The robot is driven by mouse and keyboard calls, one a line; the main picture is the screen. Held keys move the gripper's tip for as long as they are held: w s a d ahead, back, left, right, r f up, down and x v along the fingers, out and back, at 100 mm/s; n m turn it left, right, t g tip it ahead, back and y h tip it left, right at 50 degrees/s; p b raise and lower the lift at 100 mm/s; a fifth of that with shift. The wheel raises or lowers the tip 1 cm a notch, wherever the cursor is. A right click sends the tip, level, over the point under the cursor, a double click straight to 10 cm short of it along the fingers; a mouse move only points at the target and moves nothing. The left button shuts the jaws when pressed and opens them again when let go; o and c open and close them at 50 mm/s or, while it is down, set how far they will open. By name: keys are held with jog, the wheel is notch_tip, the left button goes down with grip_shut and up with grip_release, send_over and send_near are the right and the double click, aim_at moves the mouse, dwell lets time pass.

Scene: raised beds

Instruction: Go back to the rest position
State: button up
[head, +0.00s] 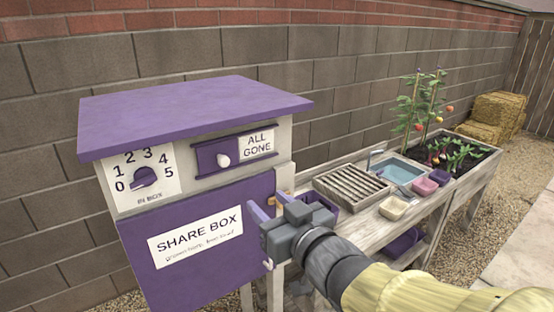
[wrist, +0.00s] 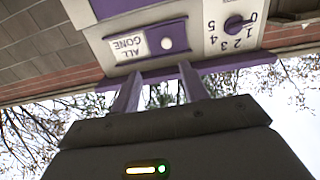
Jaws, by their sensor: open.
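My gripper (head: 268,207) is in front of the right side of the purple and white share box (head: 185,235) in the head view. Its two purple fingers are apart, with nothing seen between them. In the wrist view my gripper (wrist: 160,85) also shows open and empty, below the upside-down box front. The box has a purple roof (head: 195,112), a dial (head: 143,178) pointing near 0, and a slider with a white knob (head: 223,160) beside the words "ALL GONE". The purple front door with the "SHARE BOX" label looks closed; its right edge is partly hidden by my gripper.
To the right, a wooden bench (head: 350,222) bears a slatted rack (head: 350,186), a blue basin (head: 400,172) and small tubs (head: 392,208). Beyond are a planted bed (head: 470,153) and straw bales (head: 497,112). A block wall (head: 330,65) runs behind. Gravel and paving lie at right.

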jog(key=w+d+f+m+g+h, duration=0.35)
jog(key=d+f+h, duration=0.35)
jog(key=d+f, duration=0.45)
jog(key=s+d+f+m+g+h, duration=0.1)
jog(key=s+d+f+g, duration=0.2)
jog(key=s+f+g, duration=0.1)
jog(key=s+d+f+m+g+h, duration=0.1)
jog(key=s+d+f+m+g, duration=0.1)
jog(key=s+f, duration=0.4)
notch_tip(320, 180, down, 4)
jog(key=shift+s+d+r+g+h, duration=0.25)
jog(key=shift+d+g+h, duration=0.25)
jog(key=shift+g, duration=0.75)
